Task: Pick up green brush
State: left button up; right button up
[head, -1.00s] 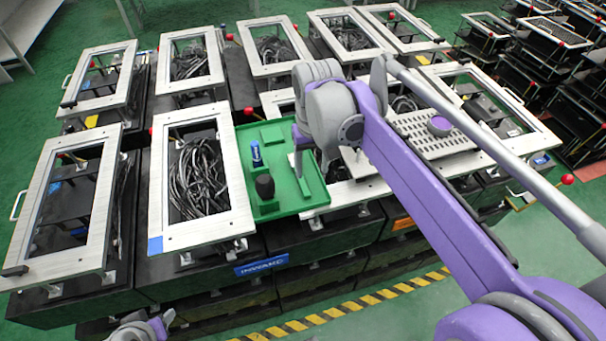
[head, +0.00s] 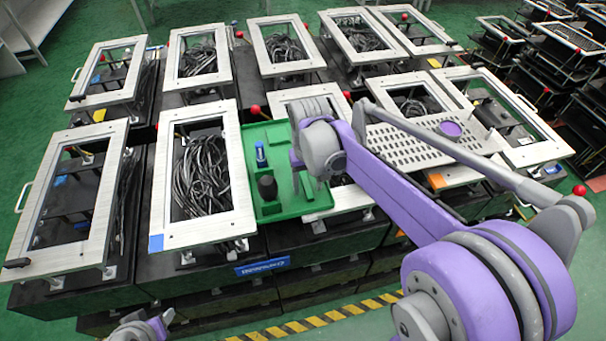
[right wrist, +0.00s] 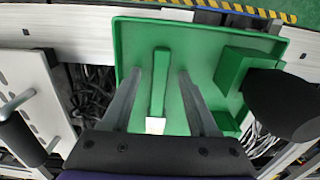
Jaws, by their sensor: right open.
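A slim green bar with a white end, which looks like the green brush (right wrist: 160,82), lies in the green tray (right wrist: 222,22) in the right wrist view. My right gripper (right wrist: 153,78) is open, with one finger on each side of the bar and a gap to both. Whether the fingertips are at its height is hard to tell.
A black rounded object (head: 267,187) and a blue bottle (head: 260,155) stand in the tray's left part. The black object (right wrist: 287,103) is close to the right finger in the wrist view. Metal frames with cables (head: 203,178) and a perforated plate (head: 410,147) surround the tray.

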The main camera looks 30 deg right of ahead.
grip_shut()
dwell(0.3)
dwell(0.3)
